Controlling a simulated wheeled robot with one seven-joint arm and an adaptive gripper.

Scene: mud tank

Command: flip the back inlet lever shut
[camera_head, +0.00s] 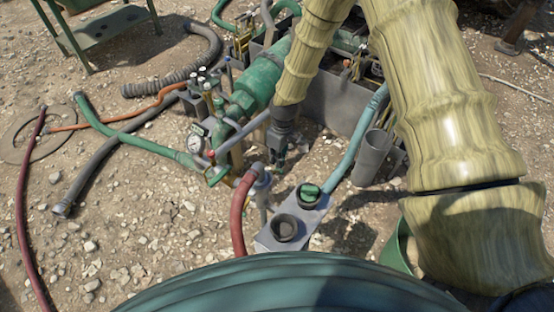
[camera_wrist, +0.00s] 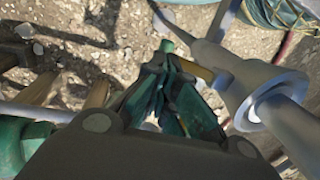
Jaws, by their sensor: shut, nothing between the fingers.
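My gripper (camera_head: 277,158) hangs fingers-down at the right side of the pump and valve assembly in the head view. Just right of the fingertips is a brass-coloured piece (camera_wrist: 198,71) running into a grey pipe fitting (camera_wrist: 245,88). I cannot tell whether it is the back inlet lever or whether the fingers touch it. In the head view, valves with upright stems (camera_head: 208,88) stand left of the gripper. My gripper and arm hide part of the assembly, and the lever is not clearly distinguishable.
A green cylinder (camera_head: 262,76) lies behind the valves. A pressure gauge (camera_head: 195,141) and green hose (camera_head: 125,132) are at left. A red hose (camera_head: 239,215) meets an upright grey pipe below the gripper. A grey block (camera_head: 268,238) with two round ports stands in front.

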